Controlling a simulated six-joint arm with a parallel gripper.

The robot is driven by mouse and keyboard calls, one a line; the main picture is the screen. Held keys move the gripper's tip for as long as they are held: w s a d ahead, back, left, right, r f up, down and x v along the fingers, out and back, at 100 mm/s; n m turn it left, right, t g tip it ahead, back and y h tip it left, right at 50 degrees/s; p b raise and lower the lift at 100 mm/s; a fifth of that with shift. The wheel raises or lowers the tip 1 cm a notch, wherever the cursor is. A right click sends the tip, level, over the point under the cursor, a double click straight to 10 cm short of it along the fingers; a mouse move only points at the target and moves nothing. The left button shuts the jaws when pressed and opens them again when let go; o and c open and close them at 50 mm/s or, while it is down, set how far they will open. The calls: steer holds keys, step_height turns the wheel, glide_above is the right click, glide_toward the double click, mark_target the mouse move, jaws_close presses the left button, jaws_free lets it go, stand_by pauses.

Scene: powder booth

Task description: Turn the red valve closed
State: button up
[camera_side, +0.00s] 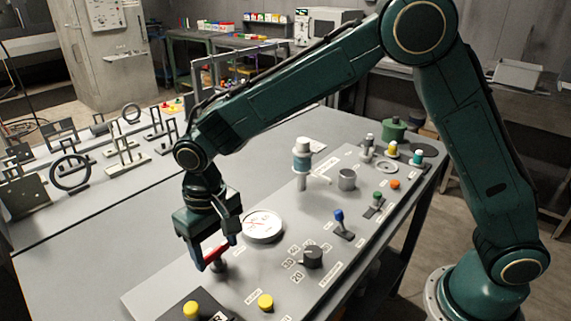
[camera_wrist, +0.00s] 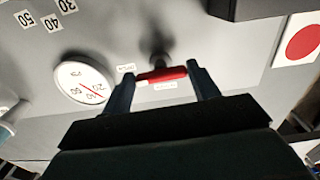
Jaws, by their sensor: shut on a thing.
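The red valve (camera_side: 215,256) has a bar-shaped handle on a short grey post that stands on the light grey panel. In the side view it is at the lower left of the panel, partly hidden by my gripper (camera_side: 219,252). In the wrist view the red valve handle (camera_wrist: 161,75) lies crosswise between the two fingers of my gripper (camera_wrist: 162,78). The fingers are shut on the ends of the handle. My gripper points down at the panel from above.
A round white gauge (camera_side: 262,226) is just right of the valve. A yellow button (camera_side: 265,302), a black dial (camera_side: 312,257) and a blue-topped switch (camera_side: 340,219) are nearby on the panel.

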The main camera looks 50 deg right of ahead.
steer(key=n, duration=0.4)
steer(key=shift+d+n, duration=0.1)
steer(key=shift+n, duration=0.3)
steer(key=n, duration=0.4)
steer(key=shift+w+n, duration=0.1)
steer(key=shift+n, duration=0.2)
steer(key=n, duration=0.4)
steer(key=shift+w+n, duration=0.15)
steer(key=shift+n, duration=1.95)
steer(key=o, duration=1)
steer(key=shift+r, duration=0.15)
